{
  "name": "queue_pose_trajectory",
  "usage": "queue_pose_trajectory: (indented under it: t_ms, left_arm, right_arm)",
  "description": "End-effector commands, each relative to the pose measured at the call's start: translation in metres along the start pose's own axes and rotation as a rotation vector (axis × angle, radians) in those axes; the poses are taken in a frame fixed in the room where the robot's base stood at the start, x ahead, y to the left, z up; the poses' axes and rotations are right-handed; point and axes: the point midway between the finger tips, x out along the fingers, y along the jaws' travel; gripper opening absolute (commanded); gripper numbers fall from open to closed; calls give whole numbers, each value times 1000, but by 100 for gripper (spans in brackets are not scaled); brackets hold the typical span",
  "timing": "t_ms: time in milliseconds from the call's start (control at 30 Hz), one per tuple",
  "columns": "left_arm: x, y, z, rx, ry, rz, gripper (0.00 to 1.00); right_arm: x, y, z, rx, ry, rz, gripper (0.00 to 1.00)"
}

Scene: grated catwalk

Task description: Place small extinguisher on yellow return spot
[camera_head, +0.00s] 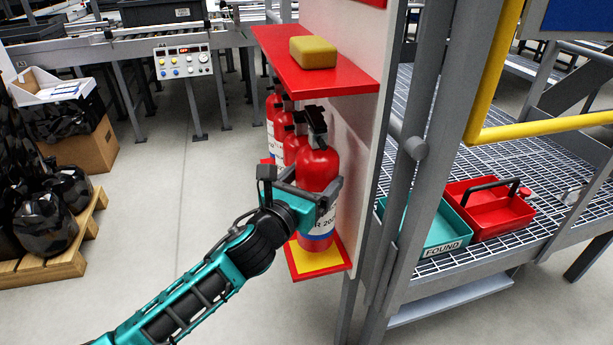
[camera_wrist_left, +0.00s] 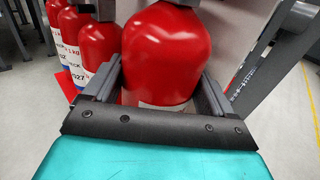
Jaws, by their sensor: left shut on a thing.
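A small red extinguisher (camera_head: 318,168) with a black head and white label stands upright at the yellow return spot (camera_head: 318,262), a yellow square with a red border on a low shelf. My left gripper (camera_head: 318,192) is shut around the extinguisher's body; in the left wrist view the extinguisher (camera_wrist_left: 165,55) sits between both fingers (camera_wrist_left: 160,92). The extinguisher's base is at or just above the yellow square; I cannot tell whether it touches. My right gripper is not in view.
Several other red extinguishers (camera_head: 283,125) stand in a row behind. A red shelf with a yellow block (camera_head: 313,52) is above. A grey post (camera_head: 400,190), a teal "FOUND" tray (camera_head: 445,238) and a red tray (camera_head: 490,215) are to the right.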

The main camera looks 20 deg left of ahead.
Motion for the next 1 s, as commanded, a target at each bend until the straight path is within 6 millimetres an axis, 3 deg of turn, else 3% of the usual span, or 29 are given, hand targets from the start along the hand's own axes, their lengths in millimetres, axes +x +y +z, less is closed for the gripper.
queue_pose_trajectory:
  t_ms: [267,567,767,1000]
  left_arm:
    - [1,-1,-3,0,-25,-5,0]
    - [2,-2,-38,-2,-25,-5,0]
    - [4,-4,-38,0,-26,-7,0]
    - [4,-4,-40,1,-25,-6,0]
  right_arm:
    - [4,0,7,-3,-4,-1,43]
    - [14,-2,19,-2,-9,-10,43]
    - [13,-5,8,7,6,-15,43]
    - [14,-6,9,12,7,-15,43]
